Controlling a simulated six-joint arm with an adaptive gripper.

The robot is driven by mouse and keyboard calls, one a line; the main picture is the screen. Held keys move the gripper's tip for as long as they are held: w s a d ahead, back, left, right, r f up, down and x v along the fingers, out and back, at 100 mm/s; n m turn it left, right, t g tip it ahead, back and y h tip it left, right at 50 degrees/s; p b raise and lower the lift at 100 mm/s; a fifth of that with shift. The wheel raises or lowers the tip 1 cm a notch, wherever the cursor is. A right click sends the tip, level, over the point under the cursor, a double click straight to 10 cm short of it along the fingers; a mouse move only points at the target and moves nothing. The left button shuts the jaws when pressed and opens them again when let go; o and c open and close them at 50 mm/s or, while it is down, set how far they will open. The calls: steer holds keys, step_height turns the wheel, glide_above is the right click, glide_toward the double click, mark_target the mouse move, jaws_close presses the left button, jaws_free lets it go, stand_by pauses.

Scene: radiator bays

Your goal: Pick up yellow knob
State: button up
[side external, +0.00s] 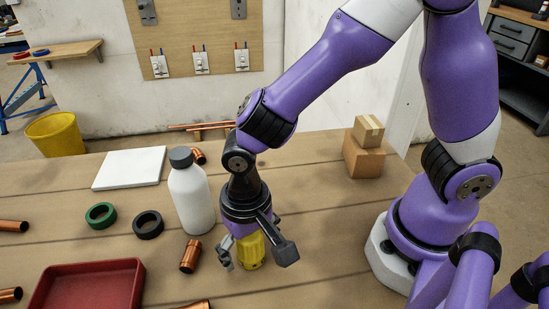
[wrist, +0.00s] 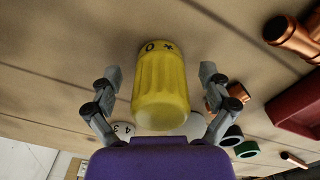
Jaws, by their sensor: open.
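The yellow knob (side external: 251,250) stands on the wooden bench below my gripper in the side view, partly hidden by the fingers. In the wrist view the ribbed yellow knob (wrist: 161,85) sits between the two fingers, with dark marks on its end. My gripper (side external: 256,256) points down over it, fingers apart, one on each side of the knob. In the wrist view my gripper (wrist: 159,88) is open, with a visible gap between the knob and each finger.
A white bottle (side external: 190,200) with a dark cap stands close left of my gripper. A copper fitting (side external: 190,256), black tape ring (side external: 148,224), green ring (side external: 101,215) and red tray (side external: 82,288) lie further left. Cardboard boxes (side external: 364,157) stand at the back right.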

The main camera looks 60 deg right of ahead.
steer(key=c, duration=1.3)
steer(key=shift+r, duration=0.1)
